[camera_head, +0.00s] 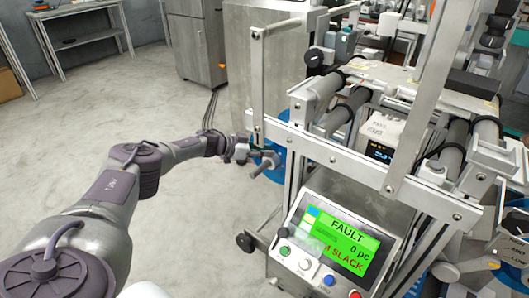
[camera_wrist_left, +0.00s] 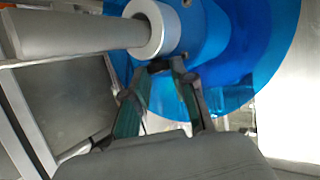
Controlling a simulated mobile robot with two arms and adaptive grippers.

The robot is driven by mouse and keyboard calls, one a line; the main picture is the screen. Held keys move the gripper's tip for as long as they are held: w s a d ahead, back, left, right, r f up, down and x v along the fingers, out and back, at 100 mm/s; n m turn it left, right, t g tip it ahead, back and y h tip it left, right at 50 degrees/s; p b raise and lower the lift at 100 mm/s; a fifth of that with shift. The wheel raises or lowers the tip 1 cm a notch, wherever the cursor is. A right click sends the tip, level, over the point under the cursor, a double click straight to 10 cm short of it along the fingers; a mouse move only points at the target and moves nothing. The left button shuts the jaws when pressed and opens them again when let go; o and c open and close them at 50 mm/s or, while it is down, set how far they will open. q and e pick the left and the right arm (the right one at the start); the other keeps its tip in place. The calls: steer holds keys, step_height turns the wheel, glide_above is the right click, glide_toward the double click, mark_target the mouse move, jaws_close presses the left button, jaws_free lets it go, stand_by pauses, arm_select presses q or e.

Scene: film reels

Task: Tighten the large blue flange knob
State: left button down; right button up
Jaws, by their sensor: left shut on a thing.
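The large blue flange (camera_wrist_left: 275,50) fills the upper right of the left wrist view, with a thick blue knob (camera_wrist_left: 205,35) at its centre. A grey shaft (camera_wrist_left: 80,35) with a pale metal collar sticks out of the knob toward the left. My left gripper (camera_wrist_left: 166,66) has its fingertips close together at the knob's lower edge, shut on it. The exact contact is partly hidden. In the head view my left gripper (camera_head: 256,157) is at the left side of the machine, in front of the blue flange (camera_head: 279,172), which is partly hidden. My right gripper is not in view.
The machine's metal frame (camera_head: 345,160) with rollers stands right of my left arm. Its control panel (camera_head: 335,245) has a green screen reading FAULT and, in red, SLACK. Grey cabinets (camera_head: 196,45) stand behind. The floor at left is open.

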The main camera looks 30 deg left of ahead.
arm_select(q)
steer(key=c, duration=0.9)
jaws_free()
